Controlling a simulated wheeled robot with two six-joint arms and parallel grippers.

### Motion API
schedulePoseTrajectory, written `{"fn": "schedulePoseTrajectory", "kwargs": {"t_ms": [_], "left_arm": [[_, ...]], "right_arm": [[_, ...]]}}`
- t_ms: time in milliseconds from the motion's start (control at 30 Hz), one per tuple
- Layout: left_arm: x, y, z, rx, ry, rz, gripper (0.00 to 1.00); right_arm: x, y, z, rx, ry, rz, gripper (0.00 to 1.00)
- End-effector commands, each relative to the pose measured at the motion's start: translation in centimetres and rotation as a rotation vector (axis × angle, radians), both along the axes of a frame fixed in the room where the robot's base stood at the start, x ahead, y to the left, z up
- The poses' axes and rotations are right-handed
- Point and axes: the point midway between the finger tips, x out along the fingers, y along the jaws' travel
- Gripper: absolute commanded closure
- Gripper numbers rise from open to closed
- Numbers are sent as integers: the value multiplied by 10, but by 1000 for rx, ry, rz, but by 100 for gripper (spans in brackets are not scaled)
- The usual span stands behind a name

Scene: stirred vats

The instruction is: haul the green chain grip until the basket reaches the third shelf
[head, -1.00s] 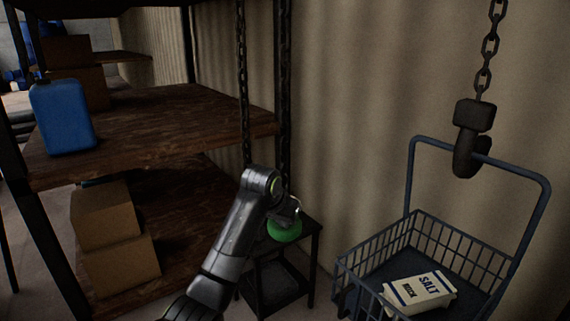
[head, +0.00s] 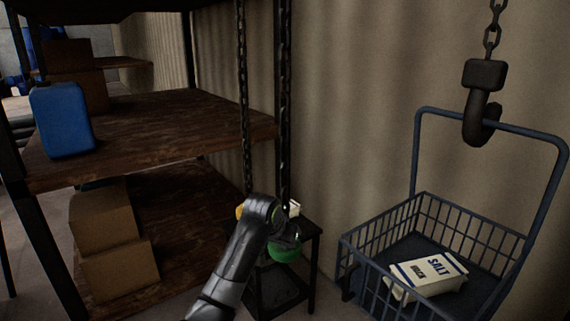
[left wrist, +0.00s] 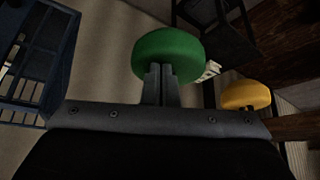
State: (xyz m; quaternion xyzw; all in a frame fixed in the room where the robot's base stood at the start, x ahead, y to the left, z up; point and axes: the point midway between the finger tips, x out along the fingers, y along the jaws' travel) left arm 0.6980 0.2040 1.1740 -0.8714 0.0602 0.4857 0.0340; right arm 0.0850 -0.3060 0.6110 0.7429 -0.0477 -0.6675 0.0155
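The green chain grip (head: 285,253) is a round knob below the dark chains, near a small black stand. It shows large in the left wrist view (left wrist: 168,54). My left gripper (left wrist: 160,84) has its two fingers close together against the grip, shut on it. In the head view my left gripper (head: 284,238) is partly hidden by its own wrist. The blue wire basket (head: 432,206) hangs from a dark hook (head: 483,105) at the right and holds a white salt packet (head: 427,272). My right gripper is not in view.
A yellow grip (left wrist: 246,94) is beside the green one. A rack at the left has a wooden shelf (head: 190,122) bearing a blue canister (head: 62,120), with cardboard boxes (head: 104,215) lower down. A black stand (head: 314,250) is near my gripper. A corrugated wall stands behind.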

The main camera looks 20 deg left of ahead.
Motion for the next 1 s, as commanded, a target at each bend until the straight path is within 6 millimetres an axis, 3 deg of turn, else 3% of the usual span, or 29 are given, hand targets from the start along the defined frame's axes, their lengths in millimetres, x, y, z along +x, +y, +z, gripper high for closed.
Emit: {"fn": "schedulePoseTrajectory", "kwargs": {"t_ms": [167, 267, 567, 1000], "left_arm": [[-2, 0, -18, -1, 11, 1, 100], [-1, 0, -16, -1, 9, 0, 100], [-2, 0, 18, -1, 10, 0, 100], [-1, 0, 66, 0, 5, -1, 100]], "right_arm": [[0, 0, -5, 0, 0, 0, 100], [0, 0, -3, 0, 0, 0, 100], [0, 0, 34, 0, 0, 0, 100], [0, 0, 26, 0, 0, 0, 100]]}}
